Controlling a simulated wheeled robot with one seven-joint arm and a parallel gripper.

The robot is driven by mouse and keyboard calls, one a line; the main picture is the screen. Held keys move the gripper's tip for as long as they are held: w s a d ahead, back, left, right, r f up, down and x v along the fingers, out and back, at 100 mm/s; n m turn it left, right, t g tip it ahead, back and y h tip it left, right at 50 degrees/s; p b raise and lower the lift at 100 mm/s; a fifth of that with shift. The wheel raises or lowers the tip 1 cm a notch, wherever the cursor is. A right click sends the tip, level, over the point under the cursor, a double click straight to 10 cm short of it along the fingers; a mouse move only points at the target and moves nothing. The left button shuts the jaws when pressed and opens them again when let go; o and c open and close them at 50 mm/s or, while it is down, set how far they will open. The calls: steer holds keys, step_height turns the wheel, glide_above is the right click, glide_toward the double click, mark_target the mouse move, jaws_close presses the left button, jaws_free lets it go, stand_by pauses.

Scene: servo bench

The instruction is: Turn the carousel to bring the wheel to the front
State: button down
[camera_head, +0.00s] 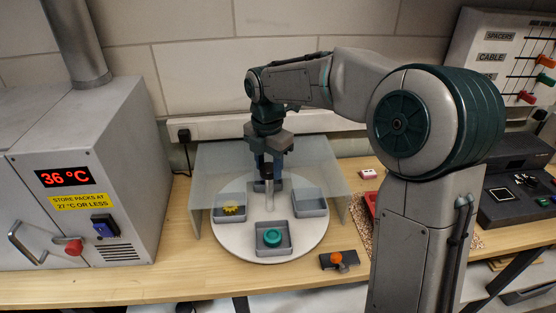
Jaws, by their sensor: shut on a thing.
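The carousel (228,246) is a pale round turntable on the bench, with grey trays around a central upright post (268,190). The front tray (272,252) holds a teal round piece (272,238) that looks like a wheel. The left tray (222,218) holds a yellow gear-like piece (232,209). The right tray (309,211) looks empty. A back tray is mostly hidden behind the post and my gripper. My gripper (265,172) points down over the carousel's centre and is shut on the top of the post.
A clear cover (215,160) stands over the rear of the carousel. A grey cabinet (80,180) showing 36 °C stands left. A small dark block with an orange knob (337,258) lies front right.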

steer(key=shift+r, duration=0.1)
stand_by(0.5)
steer(key=c, duration=0.8)
jaws_free()
step_height(320, 180, up, 14)
steer(key=shift+f, duration=0.15)
